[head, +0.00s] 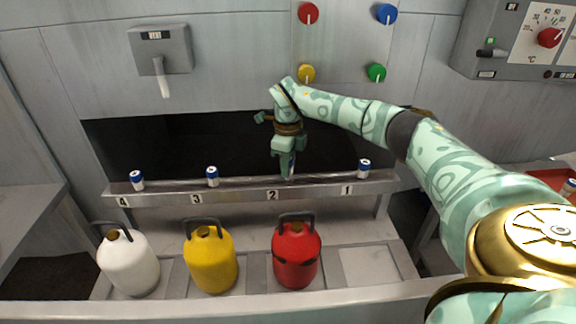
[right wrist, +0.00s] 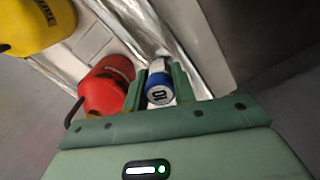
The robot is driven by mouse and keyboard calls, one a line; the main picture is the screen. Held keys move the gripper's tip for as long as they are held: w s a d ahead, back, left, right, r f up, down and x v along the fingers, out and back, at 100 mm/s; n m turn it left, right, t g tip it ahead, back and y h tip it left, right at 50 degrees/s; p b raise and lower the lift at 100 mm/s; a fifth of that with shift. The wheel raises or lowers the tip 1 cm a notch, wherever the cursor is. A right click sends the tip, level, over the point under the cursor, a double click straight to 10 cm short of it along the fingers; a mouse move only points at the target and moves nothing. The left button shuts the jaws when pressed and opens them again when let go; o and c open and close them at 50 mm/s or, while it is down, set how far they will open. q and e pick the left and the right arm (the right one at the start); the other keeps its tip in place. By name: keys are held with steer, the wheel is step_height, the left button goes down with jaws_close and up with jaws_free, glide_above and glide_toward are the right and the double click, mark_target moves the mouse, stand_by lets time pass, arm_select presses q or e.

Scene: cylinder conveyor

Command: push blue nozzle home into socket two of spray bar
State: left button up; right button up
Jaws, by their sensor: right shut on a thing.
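The spray bar (head: 240,189) is a metal rail with plates numbered 4, 3, 2, 1 from left to right. My right gripper (head: 286,172) points down at the bar just above plate 2 (head: 272,195). It is shut on the blue nozzle, which its fingers mostly hide in the head view. In the right wrist view the blue nozzle (right wrist: 159,92) shows a blue and white body with a marked round end, between the two fingers (right wrist: 158,88). How deep it sits in socket two is hidden. My left gripper is not in view.
Similar blue and white nozzles stand on the bar near plate 4 (head: 137,180), plate 3 (head: 212,176) and plate 1 (head: 364,169). White (head: 130,265), yellow (head: 210,262) and red (head: 296,258) canisters stand below. Coloured knobs (head: 306,73) and a lever box (head: 160,50) are on the wall.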

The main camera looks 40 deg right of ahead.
steer(key=shift+d+r+m, duration=0.1)
steer(key=shift+d+m, duration=0.3)
steer(key=shift+m, duration=0.2)
steer(key=shift+w, duration=0.1)
steer(key=shift+d+f+b, duration=0.1)
steer(key=shift+f+b, duration=0.25)
steer(key=shift+b, duration=0.25)
steer(key=shift+r+p, duration=0.1)
steer(key=shift+p, duration=0.3)
steer(key=shift+p, duration=0.7)
stand_by(0.6)
steer(key=shift+f+b, duration=0.45)
steer(key=shift+f, duration=0.95)
